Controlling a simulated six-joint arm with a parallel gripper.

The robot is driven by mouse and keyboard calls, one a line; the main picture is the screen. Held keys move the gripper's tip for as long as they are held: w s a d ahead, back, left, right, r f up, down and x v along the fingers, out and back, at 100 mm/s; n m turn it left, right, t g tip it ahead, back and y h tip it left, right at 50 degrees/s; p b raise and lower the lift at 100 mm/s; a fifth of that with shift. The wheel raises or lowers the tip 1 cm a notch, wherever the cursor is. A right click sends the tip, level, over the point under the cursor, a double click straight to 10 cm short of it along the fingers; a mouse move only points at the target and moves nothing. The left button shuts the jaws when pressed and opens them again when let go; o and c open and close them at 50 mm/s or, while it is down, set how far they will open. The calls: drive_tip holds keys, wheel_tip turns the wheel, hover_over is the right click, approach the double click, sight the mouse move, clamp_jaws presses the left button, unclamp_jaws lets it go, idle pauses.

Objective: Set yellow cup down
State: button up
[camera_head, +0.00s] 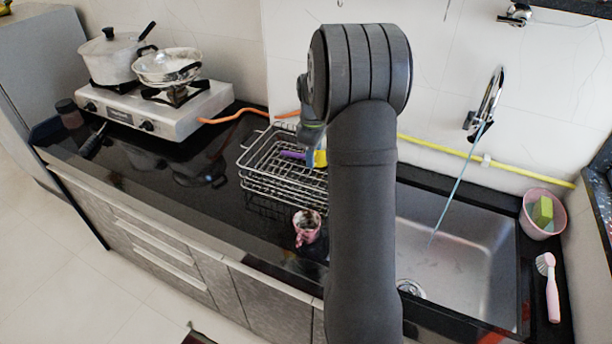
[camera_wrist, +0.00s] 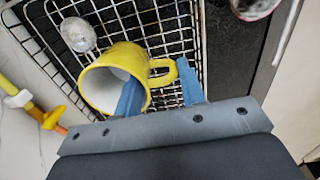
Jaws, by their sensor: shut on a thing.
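The yellow cup (camera_wrist: 112,62) is in the wrist view, tilted with its white inside showing and its handle to the right. My gripper (camera_wrist: 160,95) has its two blue fingers at the cup's handle side, one over the cup's mouth and one just beyond the handle, shut on the cup. The cup is at the wire rack (camera_head: 262,160); whether it touches the wires I cannot tell. In the head view only a small part of the cup (camera_head: 320,158) shows beside my arm. My gripper (camera_head: 309,141) is partly hidden there.
A purple item (camera_head: 293,154) lies in the rack, and a whitish round item (camera_wrist: 78,34) shows there in the wrist view. A pink mug (camera_head: 306,228) stands in front of the rack. The sink (camera_head: 465,255) is right; the stove (camera_head: 165,105) is left. Black counter between is mostly clear.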

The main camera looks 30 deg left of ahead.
wheel_tip(320, 180, down, 10)
drive_tip(key=shift+s+a+r, duration=0.1)
idle(0.4)
drive_tip(key=o, duration=1.2)
drive_tip(key=r, duration=1.2)
drive_tip(key=shift+s, duration=0.25)
drive_tip(key=shift+f, duration=0.1)
drive_tip(key=shift+w+f, duration=0.15)
drive_tip(key=shift+f, duration=1.9)
drive_tip(key=shift+w+f, duration=0.1)
drive_tip(key=shift+f, duration=1.9)
drive_tip(key=shift+f, duration=0.1)
